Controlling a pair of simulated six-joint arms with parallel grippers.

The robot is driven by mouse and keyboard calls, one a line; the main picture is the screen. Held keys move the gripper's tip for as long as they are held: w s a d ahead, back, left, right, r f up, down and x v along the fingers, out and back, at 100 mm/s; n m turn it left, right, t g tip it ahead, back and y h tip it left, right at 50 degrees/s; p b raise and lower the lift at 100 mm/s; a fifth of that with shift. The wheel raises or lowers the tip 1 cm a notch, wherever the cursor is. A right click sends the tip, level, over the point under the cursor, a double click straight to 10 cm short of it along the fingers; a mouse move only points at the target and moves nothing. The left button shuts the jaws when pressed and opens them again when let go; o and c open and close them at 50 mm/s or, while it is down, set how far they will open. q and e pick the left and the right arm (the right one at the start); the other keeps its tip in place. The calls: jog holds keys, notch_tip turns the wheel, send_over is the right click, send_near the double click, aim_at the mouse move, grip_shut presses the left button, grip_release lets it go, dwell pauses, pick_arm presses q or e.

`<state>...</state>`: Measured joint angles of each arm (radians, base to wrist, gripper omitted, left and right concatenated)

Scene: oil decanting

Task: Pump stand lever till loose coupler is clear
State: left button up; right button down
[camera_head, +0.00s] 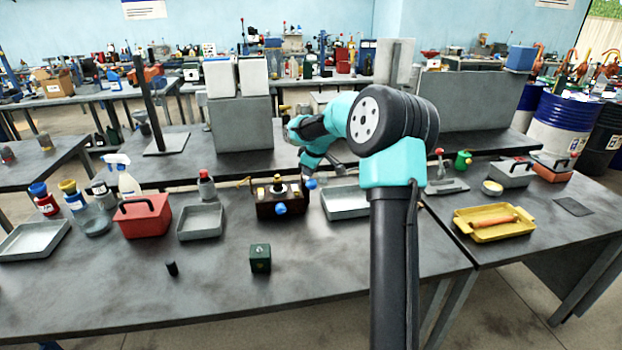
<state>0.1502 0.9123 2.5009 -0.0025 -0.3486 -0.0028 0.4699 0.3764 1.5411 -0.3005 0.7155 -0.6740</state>
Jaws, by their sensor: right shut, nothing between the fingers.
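A dark brown box-shaped stand (268,209) with fittings on top and a blue knob (281,209) on its front sits in the middle of the table. A blue-tipped part (311,184), perhaps its lever end, is at its right side. My right arm reaches up and over from the bottom. My right gripper (308,174) is small and partly hidden at the blue-tipped part; it is shut with nothing held. I cannot tell whether it touches that part. I cannot pick out a loose coupler for sure. My left gripper is not in view.
A grey tray (200,222) and red caddy (144,219) stand left of the stand; another grey tray (345,203) lies right. A dark green block (260,258) and small black cylinder (172,268) are in front. A yellow tray (495,223) is farther right. The front left tabletop is clear.

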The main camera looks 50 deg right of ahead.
aim_at(311, 181)
jog(key=shift+s+a+f, duration=0.2)
jog(key=shift+s+f, duration=0.1)
jog(key=shift+f, duration=0.45)
jog(key=shift+s+a+f, duration=0.25)
jog(key=shift+s+f, duration=0.05)
jog(key=shift+f, duration=0.45)
jog(key=shift+s+a+f, duration=0.2)
jog(key=shift+s+f, duration=0.1)
jog(key=shift+f, duration=0.45)
dwell(3.2)
jog(key=shift+r, duration=0.1)
dwell(0.4)
jog(key=shift+w+d+r, duration=0.3)
jog(key=shift+w+r, duration=0.1)
jog(key=shift+r, duration=0.55)
jog(key=shift+w+d+r, duration=0.25)
jog(key=shift+w+r, duration=0.1)
jog(key=shift+r, duration=0.6)
jog(key=shift+w+d+r, duration=0.3)
jog(key=shift+w+r, duration=0.1)
jog(key=shift+r, duration=0.55)
